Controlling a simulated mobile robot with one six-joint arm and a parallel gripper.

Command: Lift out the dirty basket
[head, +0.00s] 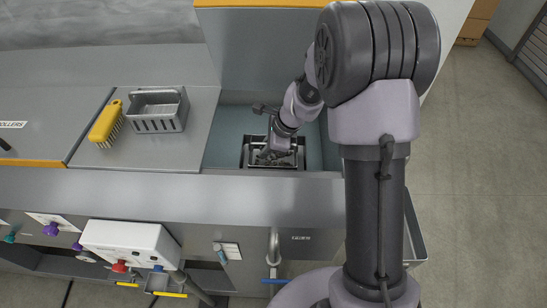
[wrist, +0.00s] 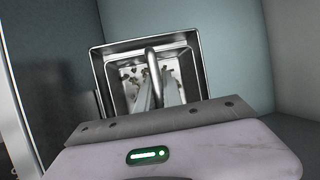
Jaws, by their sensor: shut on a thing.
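The dirty basket (head: 300,148) is a metal box down in the recessed well (head: 228,145) of the counter. In the wrist view, dark brown bits lie on the bottom of the basket (wrist: 202,88), and a metal handle loop (wrist: 152,58) rises at its middle. My gripper (head: 268,154) reaches down into the basket from above. In the wrist view its fingers (wrist: 158,92) are shut on the handle. The fingers and gripper body hide the near part of the basket.
A second grey basket (head: 158,122) and a yellow brush (head: 105,122) sit on the counter left of the well. A white control box (head: 128,245) with knobs is on the front below.

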